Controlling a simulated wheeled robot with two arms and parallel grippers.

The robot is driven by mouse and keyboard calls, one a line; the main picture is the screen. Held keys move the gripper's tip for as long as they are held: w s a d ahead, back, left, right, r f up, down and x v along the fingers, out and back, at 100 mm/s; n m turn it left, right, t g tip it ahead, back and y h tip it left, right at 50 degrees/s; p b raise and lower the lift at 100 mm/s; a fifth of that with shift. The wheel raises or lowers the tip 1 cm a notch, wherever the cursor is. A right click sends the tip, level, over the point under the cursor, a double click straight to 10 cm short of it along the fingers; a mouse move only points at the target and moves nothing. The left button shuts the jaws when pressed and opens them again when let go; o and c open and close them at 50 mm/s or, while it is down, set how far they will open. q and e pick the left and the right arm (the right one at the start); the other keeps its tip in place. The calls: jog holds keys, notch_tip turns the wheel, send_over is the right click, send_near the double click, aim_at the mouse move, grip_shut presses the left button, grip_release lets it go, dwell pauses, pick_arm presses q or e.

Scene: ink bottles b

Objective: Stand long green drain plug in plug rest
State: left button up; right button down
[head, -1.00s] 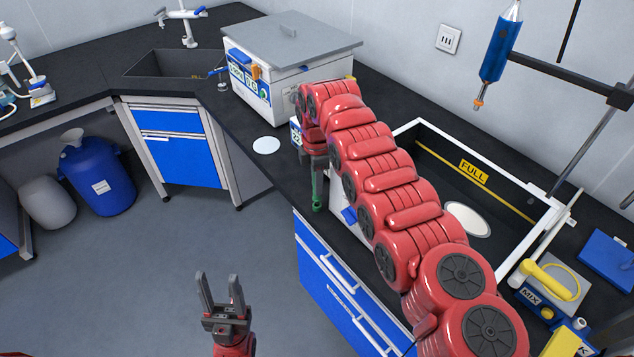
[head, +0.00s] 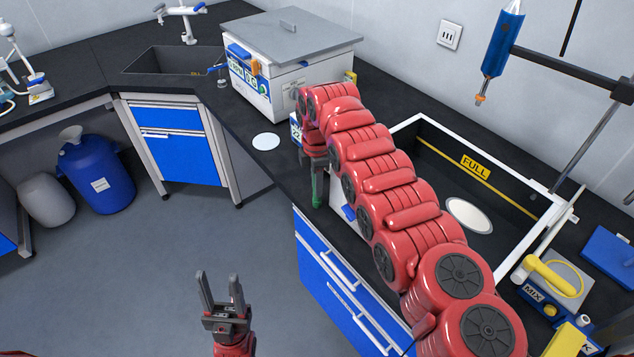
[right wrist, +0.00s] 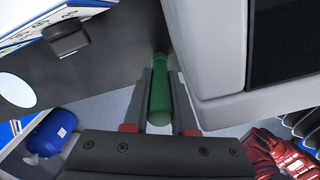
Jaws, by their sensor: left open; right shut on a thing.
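The green drain plug (head: 317,200) is at the front edge of the black counter, left of the white-rimmed tub. My right gripper (head: 318,185) is shut on it, pointing down, with my red arm reaching across from the right. In the right wrist view the plug (right wrist: 160,98) lies between the two dark fingers (right wrist: 158,105). Whether its end touches the counter, I cannot tell. My left gripper (head: 221,288) is open and empty over the floor, low in the head view. I cannot make out the plug rest; my right arm hides part of the counter.
The white-rimmed tub (head: 420,122) with a FULL line stands right of the plug. A lidded white bath (head: 265,88) is behind it to the left. A white disc (head: 266,142) lies on the counter. A stirrer (head: 550,290) stands at the right.

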jog(key=shift+f, duration=0.15)
jog(key=c, duration=0.6)
grip_release()
jog(key=shift+c, duration=0.2)
jog(key=shift+w+r, duration=0.1)
jog(key=shift+r, duration=0.45)
notch_tip(320, 180, up, 8)
jog(key=shift+a+f, duration=0.1)
jog(key=shift+a, duration=0.05)
notch_tip(320, 180, up, 9)
jog(key=p, duration=0.8)
jog(key=shift+f, duration=0.2)
